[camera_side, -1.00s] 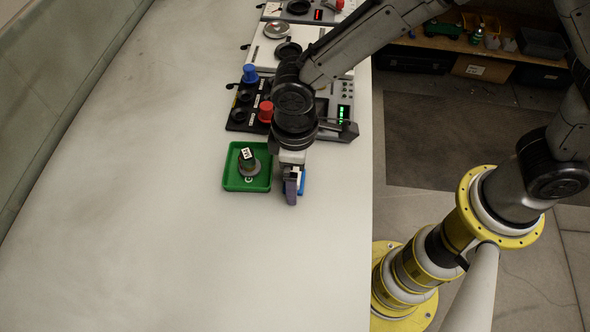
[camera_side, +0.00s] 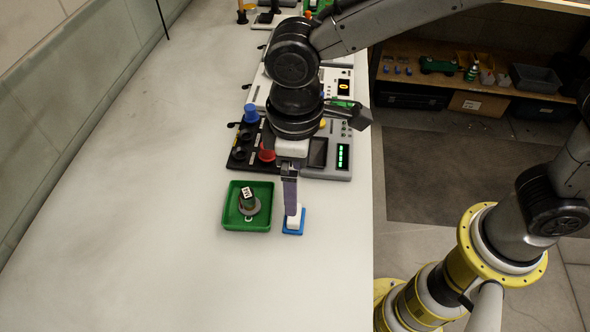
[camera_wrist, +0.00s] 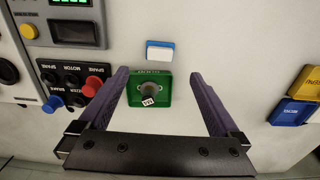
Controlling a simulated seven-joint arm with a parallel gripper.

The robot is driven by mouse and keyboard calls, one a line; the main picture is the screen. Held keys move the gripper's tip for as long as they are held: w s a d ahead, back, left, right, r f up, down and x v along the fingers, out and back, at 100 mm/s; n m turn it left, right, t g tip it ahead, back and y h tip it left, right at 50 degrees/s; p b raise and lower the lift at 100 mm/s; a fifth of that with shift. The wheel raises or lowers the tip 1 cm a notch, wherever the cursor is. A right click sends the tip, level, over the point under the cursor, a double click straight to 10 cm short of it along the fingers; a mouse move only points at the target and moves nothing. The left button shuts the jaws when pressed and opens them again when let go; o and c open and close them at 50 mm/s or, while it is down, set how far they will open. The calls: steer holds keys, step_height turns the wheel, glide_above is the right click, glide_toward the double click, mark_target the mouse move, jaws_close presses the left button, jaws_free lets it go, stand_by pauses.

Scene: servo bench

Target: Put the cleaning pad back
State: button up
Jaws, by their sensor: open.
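The cleaning pad (camera_side: 294,226), a small block with a white top and a blue base, lies on the bench just right of the green tray (camera_side: 230,222). In the wrist view the pad (camera_wrist: 160,55) shows beyond the tray (camera_wrist: 164,102), apart from both fingers. My gripper (camera_side: 290,208) is open, with purple fingers pointing down. In the side view a fingertip overlaps the pad's white top. In the wrist view the gripper (camera_wrist: 158,74) has nothing between its fingers. A dark round part with a white label (camera_side: 248,202) sits in the tray.
A black panel with blue and red knobs (camera_side: 266,153) and a grey unit with green lights (camera_side: 342,157) stand behind the tray. Yellow (camera_wrist: 306,83) and blue (camera_wrist: 291,111) bins show at the right of the wrist view. The front and left of the bench are clear.

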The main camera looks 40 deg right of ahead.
steer(key=s+d+r+m+t+y, duration=0.1)
steer(key=d+r+m, duration=0.1)
steer(key=d+r, duration=0.45)
steer(key=s+d+r+m+t, duration=0.1)
steer(key=d+r+m, duration=0.15)
steer(key=d, duration=0.65)
steer(key=s+d+m+t+h, duration=0.1)
steer(key=s+d+m+t, duration=0.2)
steer(key=s+d, duration=0.7)
steer(key=shift+s+d+m+t, duration=0.15)
steer(key=shift+d+m+t, duration=0.15)
steer(key=shift+d+m, duration=0.7)
steer(key=shift+d+n, duration=0.2)
steer(key=shift+n, duration=0.05)
